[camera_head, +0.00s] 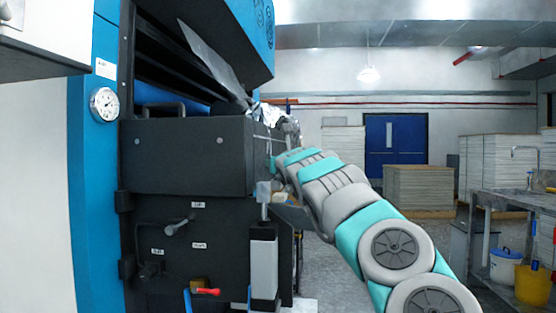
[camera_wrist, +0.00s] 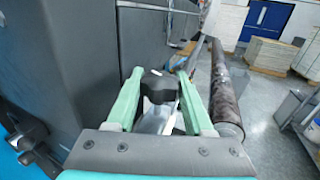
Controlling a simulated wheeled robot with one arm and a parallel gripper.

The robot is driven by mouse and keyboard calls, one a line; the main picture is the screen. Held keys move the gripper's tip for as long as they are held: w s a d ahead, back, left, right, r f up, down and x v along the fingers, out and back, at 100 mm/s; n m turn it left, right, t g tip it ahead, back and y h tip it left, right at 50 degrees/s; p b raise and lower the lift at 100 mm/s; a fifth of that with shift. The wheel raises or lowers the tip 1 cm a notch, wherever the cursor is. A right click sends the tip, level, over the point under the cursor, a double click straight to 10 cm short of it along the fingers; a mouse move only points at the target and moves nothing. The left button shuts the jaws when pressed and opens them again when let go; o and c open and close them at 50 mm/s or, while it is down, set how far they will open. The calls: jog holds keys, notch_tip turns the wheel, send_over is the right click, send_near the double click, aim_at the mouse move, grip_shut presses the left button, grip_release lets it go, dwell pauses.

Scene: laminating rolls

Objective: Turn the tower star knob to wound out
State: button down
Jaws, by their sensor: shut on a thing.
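The star knob (camera_wrist: 160,86) is black and lobed, and shows in the wrist view between the two green fingers of my gripper (camera_wrist: 160,92). The fingers are closed in on its sides, with the knob near their tips. A pale metal part shows just below the knob, between the fingers. In the head view my arm reaches to the right end of the dark machine block (camera_head: 190,155). There the fingers and the knob are hidden behind the arm and the machine. I cannot tell the knob's turn angle.
A long dark roller (camera_wrist: 222,95) runs close to the right finger in the wrist view. The dark machine wall (camera_wrist: 95,50) stands close on the left. Stacked boards (camera_head: 418,187) and a sink bench (camera_head: 510,200) stand beyond, with open floor between.

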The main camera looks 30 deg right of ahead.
jog(key=shift+a+r+n+y, duration=0.1)
jog(key=shift+r+n+y, duration=0.25)
jog(key=shift+y, duration=0.25)
jog(key=shift+f+n+t+y, duration=0.15)
jog(key=shift+n+t+y, duration=0.15)
jog(key=shift+n+y, duration=0.4)
jog(key=shift+n+y+p, duration=0.3)
jog(key=shift+n+y, duration=0.55)
jog(key=shift+y, duration=0.85)
jog(key=c, duration=0.6)
grip_release()
jog(key=shift+f, duration=0.1)
jog(key=shift+s+d+f+b, duration=0.1)
jog(key=shift+s+d+b, duration=0.1)
jog(key=shift+s+b, duration=0.3)
jog(key=shift+s+d+b, duration=0.15)
jog(key=shift+s+b, duration=0.25)
jog(key=shift+s, duration=1.35)
jog(key=shift+s+d+b, duration=0.15)
jog(key=shift+s+b, duration=0.2)
jog(key=shift+s, duration=1.35)
